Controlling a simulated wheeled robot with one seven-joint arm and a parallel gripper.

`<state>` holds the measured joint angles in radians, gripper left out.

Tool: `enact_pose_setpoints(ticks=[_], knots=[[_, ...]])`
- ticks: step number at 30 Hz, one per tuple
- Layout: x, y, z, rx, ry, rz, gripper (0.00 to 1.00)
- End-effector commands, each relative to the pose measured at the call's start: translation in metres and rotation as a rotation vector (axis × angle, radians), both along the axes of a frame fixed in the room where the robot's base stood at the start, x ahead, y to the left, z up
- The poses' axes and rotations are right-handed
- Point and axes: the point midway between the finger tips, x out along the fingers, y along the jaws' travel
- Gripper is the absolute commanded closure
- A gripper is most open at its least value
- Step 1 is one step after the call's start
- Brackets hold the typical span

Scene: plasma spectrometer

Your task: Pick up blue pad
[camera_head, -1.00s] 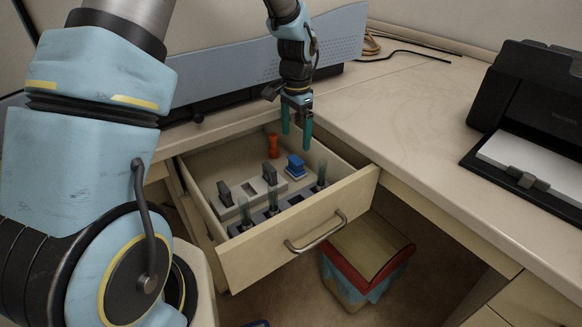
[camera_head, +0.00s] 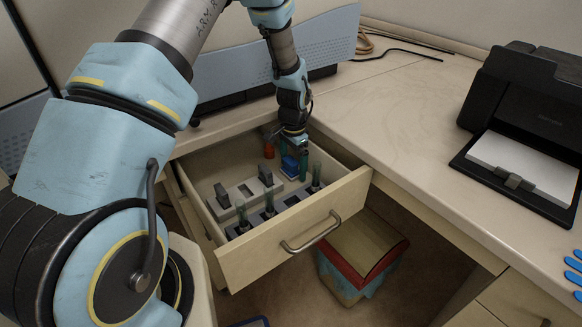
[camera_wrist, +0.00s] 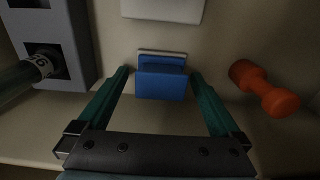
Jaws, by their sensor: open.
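The blue pad (camera_head: 291,164) sits in the open drawer, at the right end of a light grey holder. It also shows in the wrist view as a blue block (camera_wrist: 161,82). My gripper (camera_head: 293,160) is down inside the drawer at the pad, its green fingers apart. In the wrist view my gripper (camera_wrist: 159,80) has one finger on either side of the pad, with gaps visible between pad and fingers. In the head view the fingers and wrist hide part of the pad.
An orange-red dumbbell-shaped piece (camera_wrist: 264,88) lies close to the right finger. A dark rack (camera_wrist: 54,45) with glass tubes is on the other side. Dark pads (camera_head: 222,195) stand in the light holder. The drawer front (camera_head: 250,262) and walls surround the gripper.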

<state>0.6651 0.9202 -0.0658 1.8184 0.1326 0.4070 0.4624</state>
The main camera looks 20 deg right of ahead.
Motion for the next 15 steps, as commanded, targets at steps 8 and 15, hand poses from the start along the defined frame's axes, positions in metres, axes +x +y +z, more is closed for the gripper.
enact_pose_setpoints(ticks=[8, 15], knots=[[0.0002, 0.0001, 0.0000, 0.000, 0.000, 0.000, 0.11], [0.0001, 0.0001, 0.0001, 0.000, 0.000, 0.000, 0.38]])
